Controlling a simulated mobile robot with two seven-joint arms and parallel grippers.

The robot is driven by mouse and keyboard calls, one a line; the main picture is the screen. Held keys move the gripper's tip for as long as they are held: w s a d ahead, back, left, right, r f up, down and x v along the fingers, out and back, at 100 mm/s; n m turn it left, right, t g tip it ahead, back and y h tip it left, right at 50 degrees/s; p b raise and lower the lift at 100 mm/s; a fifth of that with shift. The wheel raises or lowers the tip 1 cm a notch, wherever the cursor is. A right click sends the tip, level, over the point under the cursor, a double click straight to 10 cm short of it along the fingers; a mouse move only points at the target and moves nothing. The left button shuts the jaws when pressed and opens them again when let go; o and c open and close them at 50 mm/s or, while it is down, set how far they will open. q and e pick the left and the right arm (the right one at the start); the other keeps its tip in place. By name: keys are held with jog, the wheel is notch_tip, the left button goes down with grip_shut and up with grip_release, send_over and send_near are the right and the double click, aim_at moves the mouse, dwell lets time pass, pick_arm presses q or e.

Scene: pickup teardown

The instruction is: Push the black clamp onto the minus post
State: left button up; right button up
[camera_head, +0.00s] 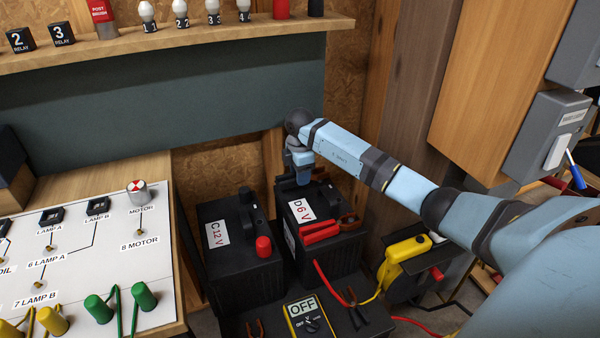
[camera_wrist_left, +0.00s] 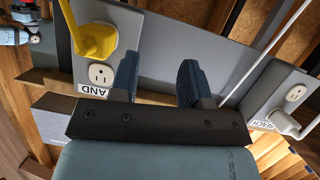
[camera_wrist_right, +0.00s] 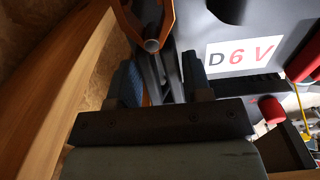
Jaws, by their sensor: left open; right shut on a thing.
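My right gripper (camera_head: 304,178) is over the far left part of the D 6V battery (camera_head: 335,250). In the right wrist view its fingers (camera_wrist_right: 162,80) are shut on the black clamp (camera_wrist_right: 172,72), whose dark handles lie between them. The clamp's copper jaws (camera_wrist_right: 167,22) point away from the gripper, with a grey round end between them. I cannot tell whether that end is the minus post or part of the clamp. In the head view the arm hides most of the clamp and the post. My left gripper (camera_wrist_left: 158,75) is open and empty, seen only in its wrist view, before a grey outlet panel.
A red clamp (camera_head: 320,232) is on the near right top of the D battery. The C 12V battery (camera_head: 240,265) stands left of it. A yellow meter (camera_head: 308,318) is in front. A shelf (camera_head: 180,38) runs above, and a wooden post (camera_wrist_right: 60,95) is close by my right gripper.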

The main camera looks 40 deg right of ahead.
jog(key=shift+f, duration=0.35)
dwell(0.6)
jog(key=shift+f, duration=0.55)
jog(key=o, duration=1.1)
